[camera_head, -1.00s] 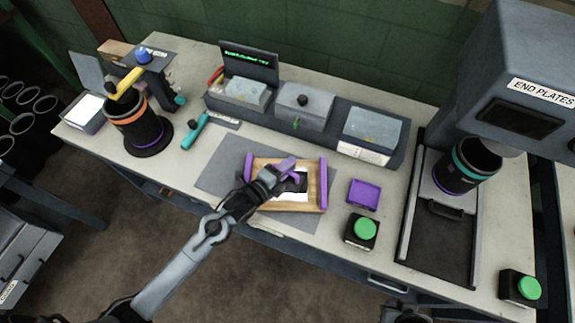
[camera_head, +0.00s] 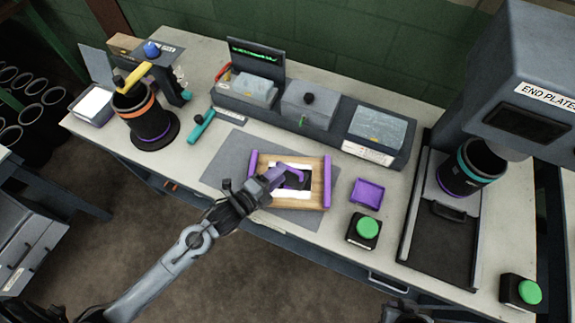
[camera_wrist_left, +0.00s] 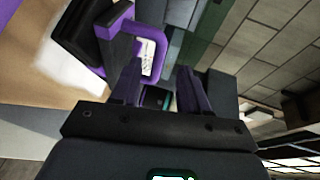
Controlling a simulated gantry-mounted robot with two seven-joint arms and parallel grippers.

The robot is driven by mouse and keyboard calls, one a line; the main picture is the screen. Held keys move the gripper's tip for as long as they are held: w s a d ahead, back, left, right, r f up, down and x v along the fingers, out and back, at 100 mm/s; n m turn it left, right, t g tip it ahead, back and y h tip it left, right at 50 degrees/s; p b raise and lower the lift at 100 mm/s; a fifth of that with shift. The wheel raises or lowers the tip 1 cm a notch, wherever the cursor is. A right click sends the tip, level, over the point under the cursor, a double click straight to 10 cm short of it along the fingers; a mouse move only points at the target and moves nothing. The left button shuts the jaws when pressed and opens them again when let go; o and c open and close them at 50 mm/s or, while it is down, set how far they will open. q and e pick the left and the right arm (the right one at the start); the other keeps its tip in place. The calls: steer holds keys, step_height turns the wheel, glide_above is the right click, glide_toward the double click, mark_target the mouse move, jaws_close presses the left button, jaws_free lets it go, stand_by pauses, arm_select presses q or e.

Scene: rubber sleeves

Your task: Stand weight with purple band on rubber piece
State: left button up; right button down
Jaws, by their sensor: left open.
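The black weight with purple edging (camera_wrist_left: 88,28) and a purple loop handle (camera_wrist_left: 153,42) is at the upper left of the left wrist view. In the head view the purple handle (camera_head: 286,167) shows over a dark patch (camera_head: 291,182) on a white sheet; I cannot tell weight from rubber piece there. My left gripper (camera_head: 268,178) is open and empty, at the left of the handle. In the wrist view its fingers (camera_wrist_left: 158,82) are apart with the handle just beyond the tips. My right gripper (camera_head: 405,312) barely shows at the bottom edge.
The wooden board (camera_head: 313,185) with purple end rails lies on a grey mat (camera_head: 222,160). A purple tray (camera_head: 367,194) and green button (camera_head: 367,229) stand to the right. A teal-handled tool (camera_head: 201,125) lies at left. Grey boxes (camera_head: 307,104) line the back.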

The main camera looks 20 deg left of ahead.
arm_select(q)
steer(key=s, duration=0.2)
steer(key=s+a+n, duration=0.1)
steer(key=s+a+n+g, duration=0.1)
steer(key=s, duration=0.1)
steer(key=shift+s+a+r+y, duration=0.1)
steer(key=shift+s+r+y, duration=0.1)
steer(key=shift+s+y, duration=0.15)
steer(key=s+a+f+n+g+y, duration=0.2)
steer(key=s+n+g+y, duration=0.2)
steer(key=s+n+g, duration=0.6)
steer(key=s+n, duration=0.4)
steer(key=n, duration=0.3)
steer(key=shift+s, duration=0.4)
steer(key=shift+a+r+y, duration=0.1)
steer(key=shift+y, duration=0.15)
step_height(320, 180, up, 28)
steer(key=p, duration=2.8)
steer(key=shift+f, duration=0.2)
